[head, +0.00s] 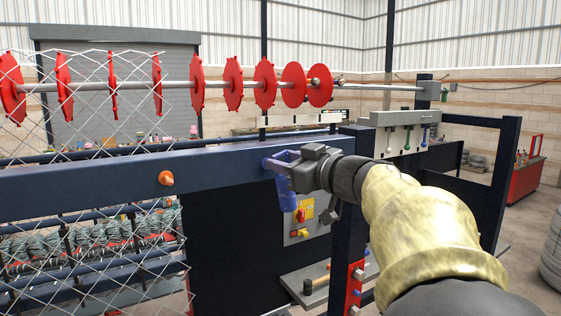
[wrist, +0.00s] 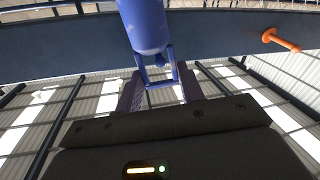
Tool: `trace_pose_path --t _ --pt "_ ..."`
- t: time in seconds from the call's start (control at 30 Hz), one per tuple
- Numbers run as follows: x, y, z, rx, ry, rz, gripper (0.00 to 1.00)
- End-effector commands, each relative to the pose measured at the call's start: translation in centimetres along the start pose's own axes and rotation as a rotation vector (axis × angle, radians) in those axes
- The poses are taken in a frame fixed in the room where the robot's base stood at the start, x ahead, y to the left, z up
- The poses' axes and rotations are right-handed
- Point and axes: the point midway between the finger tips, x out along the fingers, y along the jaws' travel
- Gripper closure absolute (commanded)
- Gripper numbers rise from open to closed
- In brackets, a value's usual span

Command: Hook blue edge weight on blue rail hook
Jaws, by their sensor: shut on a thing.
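The blue edge weight (head: 287,196) hangs roughly upright from my gripper (head: 300,168), in front of the dark blue rail (head: 90,190) near its right part. The blue rail hook (head: 266,163) shows as a small blue knob just left of the weight's top. I cannot tell whether the weight's loop is around the hook, touching it or only beside it. In the wrist view the weight's blue cylinder (wrist: 145,25) and thin bail (wrist: 160,76) show, with the bail between the fingers of my gripper (wrist: 160,90). The blue hook is not clear there.
An orange hook (head: 166,178) sticks out of the rail to the left; it also shows in the wrist view (wrist: 281,40). Chainlink mesh (head: 90,100) hangs at the left. A control panel (head: 303,220) and a shelf with a hammer (head: 316,284) lie below my gripper.

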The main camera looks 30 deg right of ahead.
Motion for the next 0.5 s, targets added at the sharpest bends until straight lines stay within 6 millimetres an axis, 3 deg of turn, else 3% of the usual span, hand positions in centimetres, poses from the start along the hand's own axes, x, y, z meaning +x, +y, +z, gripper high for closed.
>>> trace_pose_path --t 0.5 --pt "1.6 0.3 -0.1 0.0 0.002 0.0 0.96"
